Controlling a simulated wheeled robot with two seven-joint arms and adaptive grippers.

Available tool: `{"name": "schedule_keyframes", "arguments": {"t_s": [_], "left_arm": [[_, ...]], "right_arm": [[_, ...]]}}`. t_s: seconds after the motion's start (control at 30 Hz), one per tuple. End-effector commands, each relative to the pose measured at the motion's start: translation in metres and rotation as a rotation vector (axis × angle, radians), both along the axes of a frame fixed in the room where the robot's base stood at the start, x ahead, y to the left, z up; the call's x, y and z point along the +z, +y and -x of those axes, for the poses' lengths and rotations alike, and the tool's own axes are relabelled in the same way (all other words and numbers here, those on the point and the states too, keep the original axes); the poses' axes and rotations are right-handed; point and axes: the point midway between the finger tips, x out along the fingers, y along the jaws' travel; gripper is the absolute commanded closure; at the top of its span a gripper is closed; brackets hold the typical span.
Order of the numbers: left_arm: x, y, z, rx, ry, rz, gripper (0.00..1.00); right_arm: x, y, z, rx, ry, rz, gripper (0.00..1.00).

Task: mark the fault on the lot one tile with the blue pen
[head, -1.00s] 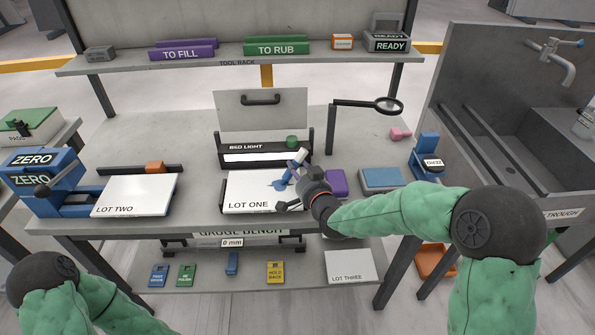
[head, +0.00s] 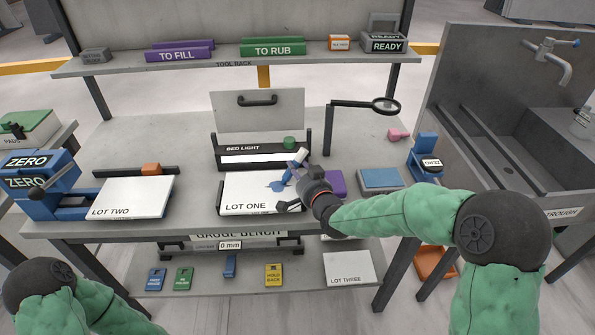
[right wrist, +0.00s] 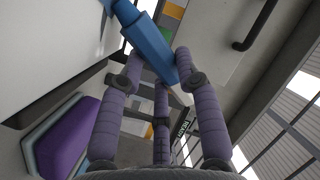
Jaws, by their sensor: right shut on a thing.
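My right gripper (head: 298,176) is over the right side of this tile. It is shut on the blue pen (head: 290,172), which is held tilted. In the right wrist view, the blue pen (right wrist: 150,48) sits between the purple fingers (right wrist: 152,85). Whether the pen's tip touches the tile cannot be told. My left gripper is out of view; only part of my left arm shows at the lower left.
The lot two tile (head: 130,198) lies to the left beside a blue ZERO device (head: 38,170). A purple block (head: 336,183) and a blue-topped block (head: 381,180) lie right of the gripper. A magnifier (head: 384,106) stands behind, and a sink (head: 480,130) is at the right.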

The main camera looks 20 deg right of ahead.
Motion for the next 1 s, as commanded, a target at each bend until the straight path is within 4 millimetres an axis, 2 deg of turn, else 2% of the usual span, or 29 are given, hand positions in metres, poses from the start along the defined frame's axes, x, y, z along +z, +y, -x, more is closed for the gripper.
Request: {"name": "schedule_keyframes", "arguments": {"t_s": [1.0], "left_arm": [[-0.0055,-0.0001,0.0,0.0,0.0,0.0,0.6]], "right_arm": [[-0.0004,-0.0059,-0.0015,0.0,0.0,0.0,0.91]]}}
